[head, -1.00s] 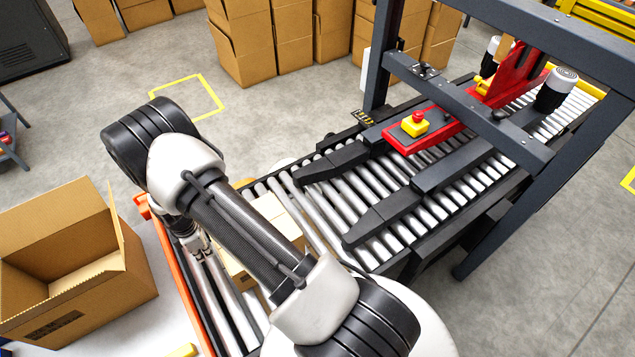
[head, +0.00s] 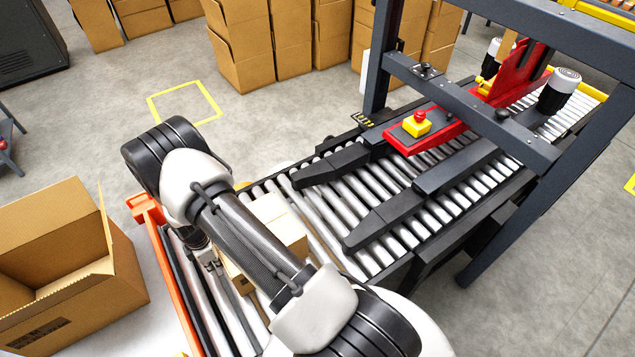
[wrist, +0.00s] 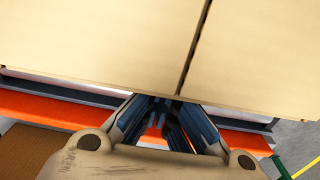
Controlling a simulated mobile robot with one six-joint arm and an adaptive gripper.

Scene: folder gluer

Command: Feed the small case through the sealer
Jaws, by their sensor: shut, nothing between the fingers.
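The small case (head: 291,236) is a tan cardboard box lying on the infeed rollers, partly hidden behind my arm. In the wrist view its flaps (wrist: 90,45) fill the upper part, with a dark seam between them. My gripper (head: 213,264) is low beside the case's left side, shut and empty. In the wrist view its fingertips (wrist: 162,103) meet the case's near edge; I cannot tell whether they touch it. The sealer (head: 470,105) stands ahead at upper right, with dark side guides (head: 385,218) over its rollers and a red head (head: 515,75).
An orange rail (head: 180,283) runs along the left end of the rollers. A larger open carton (head: 70,270) stands at left. A yellow box with a red button (head: 417,124) sits on the sealer. Stacked cartons (head: 245,45) stand behind. The rollers between case and guides are clear.

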